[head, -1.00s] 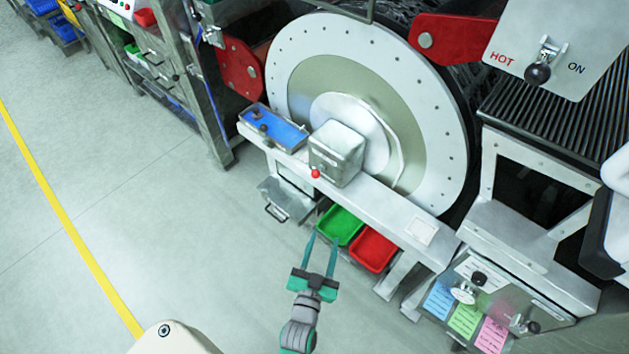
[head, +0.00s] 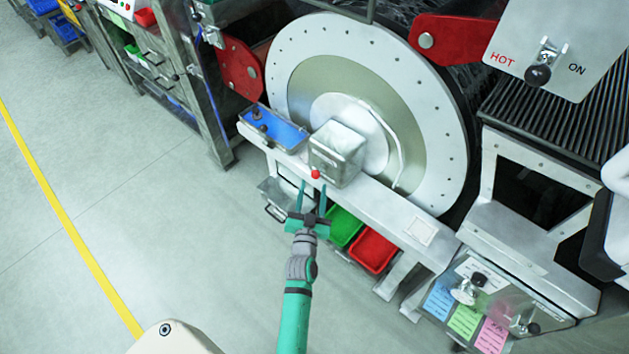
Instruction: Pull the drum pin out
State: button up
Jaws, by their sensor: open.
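The drum pin shows as a small red ball knob (head: 315,174) at the front lower corner of a grey metal block (head: 338,152), which sits in front of the drum's hub. The large round drum (head: 437,125) has a white rim and an olive ring. My gripper (head: 312,186) is open, with its two teal fingers pointing up toward the red knob. The fingertips appear just below the knob in the picture, one to each side. I cannot tell whether they touch it. Any shaft of the pin is hidden.
A blue tray (head: 280,131) lies on the white beam (head: 385,205) left of the block. A green bin (head: 344,227) and a red bin (head: 372,250) stand below the beam. A grey drawer box (head: 285,199) is behind my gripper. The floor at left is clear.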

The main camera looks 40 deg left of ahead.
aim_at(315, 178)
jog(key=shift+x, duration=1.95)
jog(key=shift+w, duration=0.1)
grip_shut()
jog(key=shift+d, duration=0.1)
